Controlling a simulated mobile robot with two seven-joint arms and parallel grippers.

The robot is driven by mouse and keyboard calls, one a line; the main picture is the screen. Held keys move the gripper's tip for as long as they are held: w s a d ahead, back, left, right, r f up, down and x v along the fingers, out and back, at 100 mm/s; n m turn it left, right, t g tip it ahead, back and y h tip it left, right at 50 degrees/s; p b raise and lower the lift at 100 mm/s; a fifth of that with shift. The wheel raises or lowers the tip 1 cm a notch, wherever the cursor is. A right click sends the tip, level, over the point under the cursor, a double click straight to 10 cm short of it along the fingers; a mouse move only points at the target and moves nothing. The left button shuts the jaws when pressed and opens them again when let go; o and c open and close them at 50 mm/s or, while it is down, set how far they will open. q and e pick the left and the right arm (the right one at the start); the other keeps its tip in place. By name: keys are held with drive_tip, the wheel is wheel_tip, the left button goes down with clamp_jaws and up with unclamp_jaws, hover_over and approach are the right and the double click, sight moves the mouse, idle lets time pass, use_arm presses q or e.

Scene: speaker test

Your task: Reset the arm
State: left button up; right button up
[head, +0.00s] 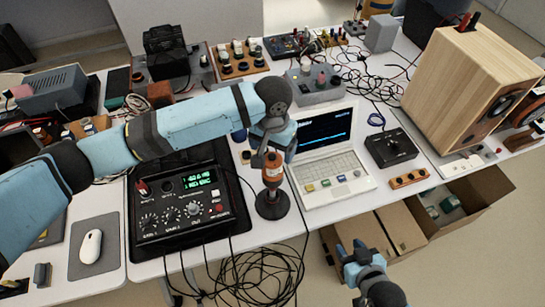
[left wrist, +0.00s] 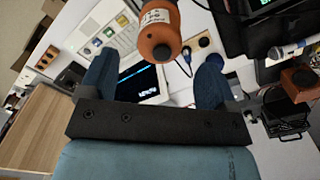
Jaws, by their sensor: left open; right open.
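My left arm crosses the head view from the left. Its gripper (head: 273,150) points down just above an orange tool with a white label (head: 272,168), which stands upright on a round black base. In the left wrist view the left gripper (left wrist: 158,70) has its two blue fingers spread wide. The rounded orange end of the tool (left wrist: 160,47) shows between them, with clear gaps on both sides. My right gripper (head: 358,256) is low at the right of the head view, in front of the table edge, open, with nothing seen in it.
A black-cased meter (head: 185,208) sits left of the tool, and a white laptop (head: 330,165) sits right of it. A wooden speaker (head: 470,85) stands far right. Cables (head: 258,280) hang at the front edge. Open cardboard boxes (head: 400,228) stand below the right side.

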use_arm(q)
wheel_tip(320, 180, up, 9)
drive_tip(key=shift+f+b, duration=0.2)
drive_tip(key=shift+b, duration=0.1)
drive_tip(key=s+a+f+t+h, duration=0.1)
drive_tip(key=s+f+h, duration=0.45)
drive_tip(key=s, duration=0.35)
drive_tip(key=s+a+f+n+t+y, duration=0.1)
drive_tip(key=s+a+f+y, duration=0.15)
drive_tip(key=s+a, duration=0.4)
drive_tip(key=s+a+f+n+t+y, duration=0.1)
drive_tip(key=s+a+f, duration=0.25)
drive_tip(key=a, duration=0.65)
drive_tip(key=s+a+f+n+t+y, duration=0.1)
drive_tip(key=s+a+f+y, duration=0.15)
drive_tip(key=s+a, duration=0.5)
drive_tip(key=w+d+f+t+h, duration=0.2)
drive_tip(key=w+f+t, duration=0.1)
drive_tip(key=f, duration=0.3)
drive_tip(key=w+d+f+t+h+p, duration=0.1)
drive_tip(key=w+d+f+t, duration=0.2)
drive_tip(key=f, duration=0.3)
drive_tip(key=shift+w+d+m+t+h, duration=0.15)
drive_tip(key=shift+w+m+t+h, duration=0.2)
drive_tip(key=shift+w+t, duration=0.15)
drive_tip(key=shift+c, duration=0.2)
